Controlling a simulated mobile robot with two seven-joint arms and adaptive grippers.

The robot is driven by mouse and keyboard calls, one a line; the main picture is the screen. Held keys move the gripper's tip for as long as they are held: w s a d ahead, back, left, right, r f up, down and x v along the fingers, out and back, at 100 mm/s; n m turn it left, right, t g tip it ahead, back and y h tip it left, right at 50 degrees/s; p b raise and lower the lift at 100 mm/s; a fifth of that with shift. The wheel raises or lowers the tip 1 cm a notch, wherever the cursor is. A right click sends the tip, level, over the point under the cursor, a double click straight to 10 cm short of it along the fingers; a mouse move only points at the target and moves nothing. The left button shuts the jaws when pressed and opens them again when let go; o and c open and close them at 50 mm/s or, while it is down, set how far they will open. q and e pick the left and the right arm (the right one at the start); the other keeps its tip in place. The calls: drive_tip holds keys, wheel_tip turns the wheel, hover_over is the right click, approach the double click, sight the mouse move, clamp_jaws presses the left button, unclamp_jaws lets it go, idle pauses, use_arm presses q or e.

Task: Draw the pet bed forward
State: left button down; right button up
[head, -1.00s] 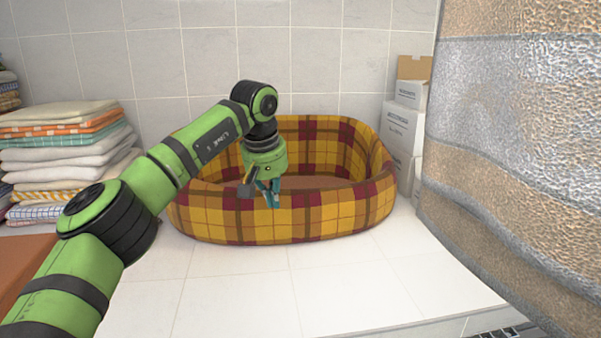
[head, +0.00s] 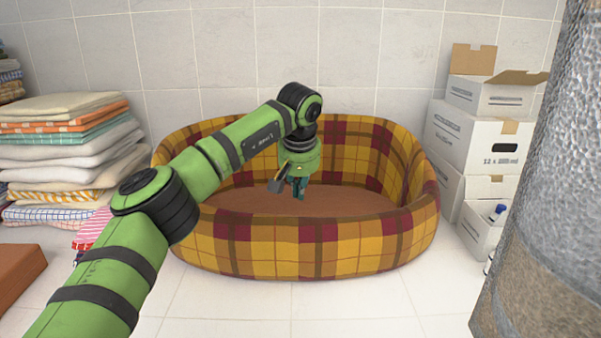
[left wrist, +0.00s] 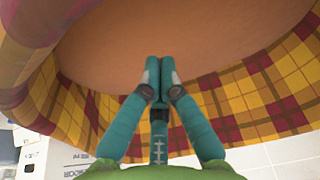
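The pet bed (head: 320,247) is an oval plaid basket in yellow, orange and dark red with a brown cushion (head: 340,200). It stands on the white tiled floor near the back wall. My left gripper (head: 298,194) points down inside the bed's outline, over the cushion and behind the front rim. In the left wrist view its teal fingers (left wrist: 160,80) meet at the tips over the cushion (left wrist: 200,30), with nothing visible between them. The plaid wall (left wrist: 262,92) passes beneath the fingers' base. Whether the tips touch the cushion is unclear. My right gripper is out of view.
White boxes (head: 470,150) stand close to the bed's right. A grey and brown textured surface (head: 545,190) fills the right edge. Floor in front of the bed (head: 290,305) is clear.

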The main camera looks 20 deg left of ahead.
use_arm(q)
drive_tip(key=shift+s+d+f+p, duration=0.4)
drive_tip(key=shift+s+f, duration=0.2)
drive_tip(key=shift+f, duration=0.25)
drive_tip(key=shift+s+d+f+p, duration=0.25)
drive_tip(key=shift+s+f+p, duration=0.3)
drive_tip(key=shift+f, duration=0.25)
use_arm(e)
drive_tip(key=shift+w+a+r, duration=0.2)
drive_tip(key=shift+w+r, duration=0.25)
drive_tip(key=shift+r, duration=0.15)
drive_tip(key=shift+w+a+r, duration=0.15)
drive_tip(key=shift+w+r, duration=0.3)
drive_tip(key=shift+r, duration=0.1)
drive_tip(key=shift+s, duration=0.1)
